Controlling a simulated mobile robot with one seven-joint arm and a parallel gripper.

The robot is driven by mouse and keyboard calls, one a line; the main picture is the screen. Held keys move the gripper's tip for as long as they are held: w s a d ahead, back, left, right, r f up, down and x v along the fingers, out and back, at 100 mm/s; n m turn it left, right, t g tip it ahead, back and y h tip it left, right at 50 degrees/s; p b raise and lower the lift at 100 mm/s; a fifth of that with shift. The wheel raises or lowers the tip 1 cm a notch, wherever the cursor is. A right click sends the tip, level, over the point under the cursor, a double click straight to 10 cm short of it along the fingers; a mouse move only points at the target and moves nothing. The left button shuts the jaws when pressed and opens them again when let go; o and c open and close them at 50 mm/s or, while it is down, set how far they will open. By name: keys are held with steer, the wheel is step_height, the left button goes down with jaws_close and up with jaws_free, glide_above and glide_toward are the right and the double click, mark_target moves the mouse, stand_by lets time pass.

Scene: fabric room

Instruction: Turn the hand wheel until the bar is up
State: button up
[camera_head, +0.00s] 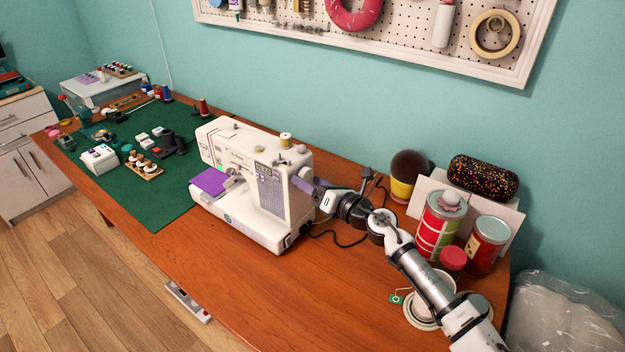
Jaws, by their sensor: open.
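A white sewing machine (240,150) stands on the wooden table. Its hand wheel (304,174) is on the right end, partly hidden by my gripper. My gripper (310,186) is right at the wheel, reaching in from the right, and its jaws are open. Whether the fingers touch the wheel is too small to tell. The needle area (232,178) is under the machine's left end, and the bar's height cannot be made out. A purple cloth (209,182) lies on the machine's bed at the left.
A green mat (150,205) with spools and small items covers the table's left part. Tins (440,222), a red-lidded jar (453,259) and a cup on a saucer (421,322) stand around my arm at the right. The front table is clear.

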steer(key=c, duration=1)
steer(key=shift+f+n+b, duration=0.15)
steer(key=shift+n+b, duration=2.25)
steer(key=shift+b, duration=3.1)
steer(key=o, duration=1)
steer(key=shift+d, duration=0.15)
